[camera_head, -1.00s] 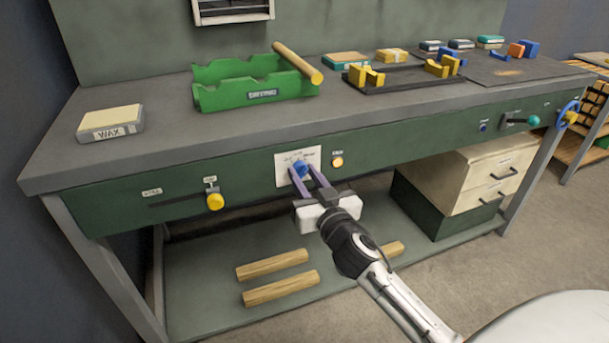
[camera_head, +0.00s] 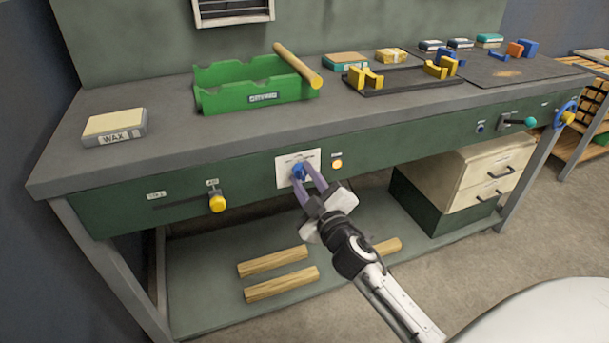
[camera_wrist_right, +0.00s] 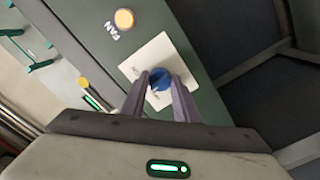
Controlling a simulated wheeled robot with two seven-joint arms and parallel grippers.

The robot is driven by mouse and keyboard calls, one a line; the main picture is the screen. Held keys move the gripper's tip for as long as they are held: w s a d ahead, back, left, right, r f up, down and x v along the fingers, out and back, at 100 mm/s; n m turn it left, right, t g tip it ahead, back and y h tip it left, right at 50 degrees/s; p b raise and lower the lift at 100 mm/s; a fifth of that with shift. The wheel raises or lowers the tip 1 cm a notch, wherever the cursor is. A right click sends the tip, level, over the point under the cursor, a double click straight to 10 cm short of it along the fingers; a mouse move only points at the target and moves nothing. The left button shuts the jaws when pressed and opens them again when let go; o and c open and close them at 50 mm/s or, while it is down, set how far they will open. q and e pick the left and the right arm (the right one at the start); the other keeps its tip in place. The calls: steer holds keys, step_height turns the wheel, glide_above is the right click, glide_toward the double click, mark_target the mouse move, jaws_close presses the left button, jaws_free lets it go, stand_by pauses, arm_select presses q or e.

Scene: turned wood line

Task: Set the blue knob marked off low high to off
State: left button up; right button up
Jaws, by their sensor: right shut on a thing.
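The blue knob (camera_head: 298,172) sits on a white marked plate (camera_head: 284,172) on the bench's green front panel. My right gripper (camera_head: 304,174) is shut on the knob, one finger on each side. In the right wrist view the blue knob (camera_wrist_right: 160,79) shows between the two purple-grey fingertips (camera_wrist_right: 160,88), and the plate (camera_wrist_right: 152,58) looks turned. The gripper's palm is tilted in the head view. The marks on the plate are too small to read, and the knob's pointer cannot be made out. My left gripper is not in view.
A yellow round button (camera_head: 337,164) marked FAN is right of the plate. A yellow slider knob (camera_head: 217,203) is to its left. A teal-ended lever (camera_head: 530,122) and a blue handwheel (camera_head: 566,113) are at the far right. A green rack (camera_head: 215,97) stands on the bench top.

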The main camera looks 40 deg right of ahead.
steer(key=n, duration=0.3)
steer(key=shift+n+p, duration=0.3)
steer(key=shift+p, duration=0.05)
steer(key=shift+n, duration=1.8)
steer(key=shift+p, duration=0.3)
steer(key=o, duration=1.1)
steer(key=shift+c, duration=0.2)
steer(key=shift+s, duration=0.1)
